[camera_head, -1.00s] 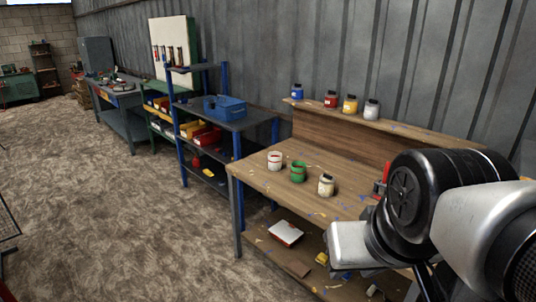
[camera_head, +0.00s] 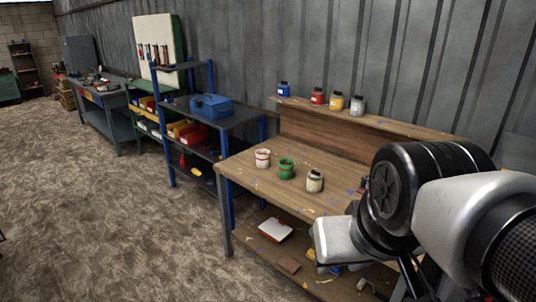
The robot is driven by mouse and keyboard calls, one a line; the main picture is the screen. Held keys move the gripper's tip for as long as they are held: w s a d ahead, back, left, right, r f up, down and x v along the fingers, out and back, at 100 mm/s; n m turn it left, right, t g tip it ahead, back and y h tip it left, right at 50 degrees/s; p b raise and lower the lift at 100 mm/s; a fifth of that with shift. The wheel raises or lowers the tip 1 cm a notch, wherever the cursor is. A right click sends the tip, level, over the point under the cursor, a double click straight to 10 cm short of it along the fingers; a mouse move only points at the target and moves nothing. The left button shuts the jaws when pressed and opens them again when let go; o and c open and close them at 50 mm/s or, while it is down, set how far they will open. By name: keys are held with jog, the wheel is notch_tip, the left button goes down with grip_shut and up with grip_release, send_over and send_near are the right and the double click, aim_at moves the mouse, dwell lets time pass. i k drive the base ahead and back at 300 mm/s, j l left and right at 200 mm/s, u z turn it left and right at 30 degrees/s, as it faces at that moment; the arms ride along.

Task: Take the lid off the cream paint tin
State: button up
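The cream paint tin (camera_head: 315,182) stands upright on the workbench top (camera_head: 255,183), right of a green tin (camera_head: 286,169) and a white tin with red marks (camera_head: 262,158). Its lid appears to be on, with a darker top, though it is small in view. My arm fills the right side of the picture, in front of the bench and well to the right of the tin. I cannot make out my gripper's fingers in this view.
A back ledge (camera_head: 410,130) on the bench holds blue (camera_head: 284,89), red (camera_head: 318,96), yellow (camera_head: 336,101) and pale (camera_head: 357,105) jars. A blue-post shelf rack (camera_head: 240,117) stands left of the bench. The floor (camera_head: 110,220) in front is clear.

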aim_at(314, 174)
jog(key=i+z, duration=0.15)
jog(key=z, duration=0.2)
jog(key=i+j+z, duration=0.1)
jog(key=z, duration=0.25)
jog(key=i+j+z, duration=0.15)
jog(key=z, duration=0.15)
jog(key=i+j+z, duration=0.3)
jog(key=j, duration=0.35)
jog(key=i+j+z, duration=0.15)
jog(key=i+j, duration=0.15)
jog(key=j, duration=0.25)
jog(key=i+j, duration=0.2)
jog(key=j, duration=0.2)
jog(key=i+j, duration=0.15)
jog(key=j, duration=0.2)
jog(key=i+j+z, duration=0.1)
jog(key=j, duration=0.3)
jog(key=i+j, duration=0.25)
jog(key=j, duration=0.15)
